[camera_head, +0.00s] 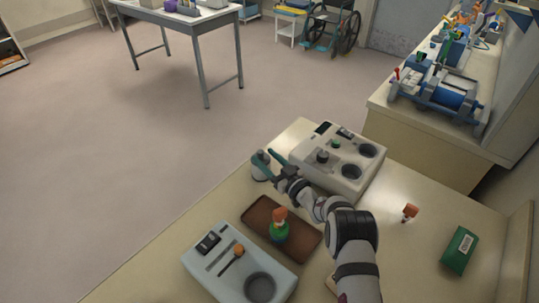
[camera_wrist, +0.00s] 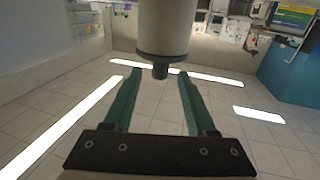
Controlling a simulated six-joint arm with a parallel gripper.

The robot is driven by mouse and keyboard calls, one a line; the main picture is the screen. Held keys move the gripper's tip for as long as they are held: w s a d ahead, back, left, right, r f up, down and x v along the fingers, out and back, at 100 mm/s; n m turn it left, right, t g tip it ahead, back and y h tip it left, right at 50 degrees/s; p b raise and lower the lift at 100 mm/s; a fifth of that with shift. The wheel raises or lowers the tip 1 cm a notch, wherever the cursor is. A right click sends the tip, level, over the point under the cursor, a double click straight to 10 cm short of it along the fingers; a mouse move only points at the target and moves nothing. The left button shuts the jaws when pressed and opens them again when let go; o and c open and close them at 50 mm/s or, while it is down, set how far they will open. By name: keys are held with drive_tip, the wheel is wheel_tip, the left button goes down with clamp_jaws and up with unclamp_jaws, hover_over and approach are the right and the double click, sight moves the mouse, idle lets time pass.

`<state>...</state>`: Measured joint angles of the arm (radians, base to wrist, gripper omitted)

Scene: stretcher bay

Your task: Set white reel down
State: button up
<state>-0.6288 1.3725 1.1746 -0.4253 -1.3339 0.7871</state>
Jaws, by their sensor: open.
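The white reel (camera_head: 261,173) is a pale cylinder with a darker top, near the table's left edge, beside the beige device. It looks upright on the table, but its base is too small to judge. In the wrist view the reel (camera_wrist: 166,25) is large at the top centre, with a grey rim and a short dark stub. My gripper (camera_head: 267,156) is open, its teal fingers at the reel's upper end. In the wrist view the stub lies between the fingertips of my gripper (camera_wrist: 159,74); I cannot tell whether either finger touches it.
The beige device (camera_head: 309,169) has knobs and round wells. A brown tray (camera_head: 259,212) carries a green figure with an orange top (camera_head: 279,229). A pale blue holder (camera_head: 206,267) stands in front. A green packet (camera_head: 460,249) and small orange-topped piece (camera_head: 410,212) lie right.

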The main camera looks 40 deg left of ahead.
drive_tip(key=w+d+r+m+t+h, duration=0.3)
drive_tip(key=w+d+r+t, duration=0.1)
drive_tip(key=d+r, duration=0.55)
drive_tip(key=w+d+r+m+t+h, duration=0.1)
drive_tip(key=w+d+r+m+h, duration=0.25)
drive_tip(key=d, duration=0.65)
drive_tip(key=w+d+r+m+t+h, duration=0.1)
drive_tip(key=d+r+m+t+h, duration=0.2)
drive_tip(key=d+h, duration=0.5)
drive_tip(key=s+d+m+g+h, duration=0.3)
drive_tip(key=s+d+m+g, duration=0.35)
drive_tip(key=s+d, duration=1.05)
drive_tip(key=s+d+f+m+g+y, duration=0.1)
drive_tip(key=s+m+g, duration=0.4)
drive_tip(key=s, duration=1.8)
drive_tip(key=shift+d+f+g+y, duration=0.3)
drive_tip(key=shift+d+g+y, duration=0.05)
drive_tip(key=shift+d, duration=0.25)
